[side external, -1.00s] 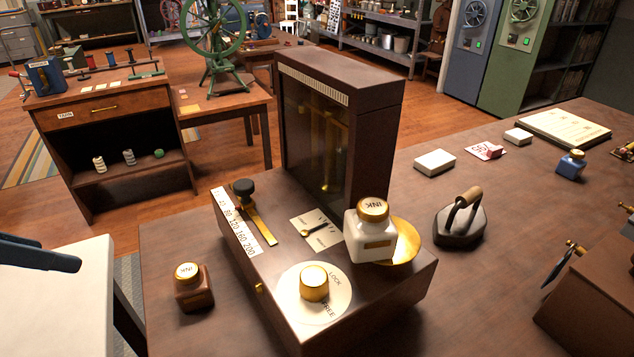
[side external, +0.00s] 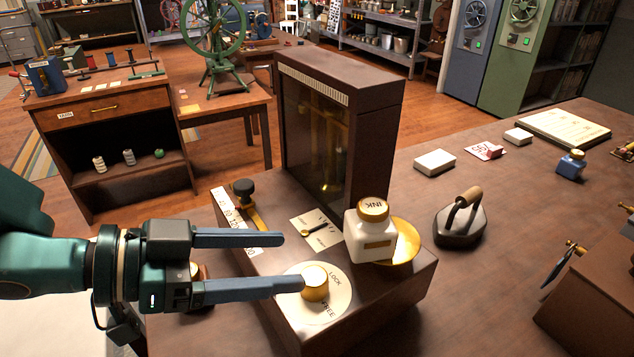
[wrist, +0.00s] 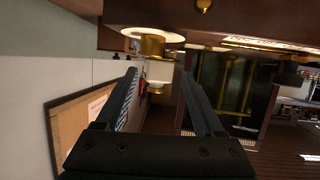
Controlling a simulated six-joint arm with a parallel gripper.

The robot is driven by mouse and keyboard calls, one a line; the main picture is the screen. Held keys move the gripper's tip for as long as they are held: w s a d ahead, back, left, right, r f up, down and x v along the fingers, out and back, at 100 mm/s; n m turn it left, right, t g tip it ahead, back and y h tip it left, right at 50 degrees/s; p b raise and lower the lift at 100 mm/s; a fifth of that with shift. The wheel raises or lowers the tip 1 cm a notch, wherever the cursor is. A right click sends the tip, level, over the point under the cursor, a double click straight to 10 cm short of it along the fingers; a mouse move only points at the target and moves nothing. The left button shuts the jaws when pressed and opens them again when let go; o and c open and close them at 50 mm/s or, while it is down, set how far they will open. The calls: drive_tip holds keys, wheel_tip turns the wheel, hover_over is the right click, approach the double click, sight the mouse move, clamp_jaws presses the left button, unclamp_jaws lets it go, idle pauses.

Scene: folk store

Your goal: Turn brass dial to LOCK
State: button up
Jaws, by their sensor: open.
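The brass dial (side external: 315,281) is a short gold knob on a round white plate (side external: 338,297) marked LOCK and FREE, on top of the dark wooden scale base (side external: 400,283). No pointer mark on the knob is readable. My gripper (side external: 291,262) reaches in level from the left, open, nothing between its fingers. In the side view the nearer fingertip overlaps the knob's left edge; I cannot tell whether they touch. The wrist view looks upside down. There, a brass knob that seems to be the dial (wrist: 151,46) appears just beyond my open fingers (wrist: 158,73).
A white ink bottle (side external: 371,238) stands on a brass pan (side external: 407,243) right of the dial. A tall glass-fronted case (side external: 340,130) rises behind. A small lever plate (side external: 316,232) and a black-knobbed slider (side external: 243,189) sit nearby. A flat iron (side external: 462,225) is farther right.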

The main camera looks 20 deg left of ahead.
sight(313, 275)
drive_tip(key=shift+s+d+f+g, duration=0.2)
drive_tip(key=shift+s+d+f, duration=0.05)
drive_tip(key=shift+f, duration=0.2)
drive_tip(key=shift+s+d+f+g, duration=0.2)
drive_tip(key=shift+d+f, duration=0.05)
drive_tip(key=shift+f, duration=0.15)
drive_tip(key=shift+x, duration=2.4)
drive_tip(key=shift+c, duration=0.3)
clamp_jaws()
